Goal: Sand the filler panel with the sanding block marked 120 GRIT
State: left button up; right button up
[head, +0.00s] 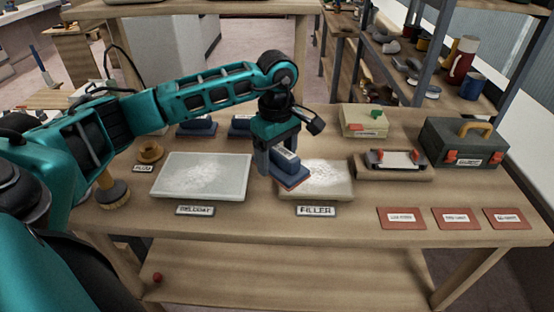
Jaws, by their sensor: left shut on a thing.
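The filler panel (329,182) is a pale rectangular slab with whitish dusty marks, lying on the bench behind a plate reading FILLER (316,210). My left gripper (275,165) points down at the panel's left edge. It is shut on a blue sanding block (290,173) with a brownish underside. The block is tilted and overlaps the panel's left part; I cannot tell whether it touches the panel. Its pale label is too small to read. Two more blue blocks stand at the back, one at left (196,127) and one (240,126) partly behind my arm. My right gripper is not in view.
A larger pale panel (203,195) lies left, behind its own plate. Right are a clamp-like tool (395,160), a cream box (364,121), a dark toolbox (463,145) and red cards (402,218).

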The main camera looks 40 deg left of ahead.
aim_at(277, 147)
pick_arm(q)
jog(key=shift+r, duration=1.9)
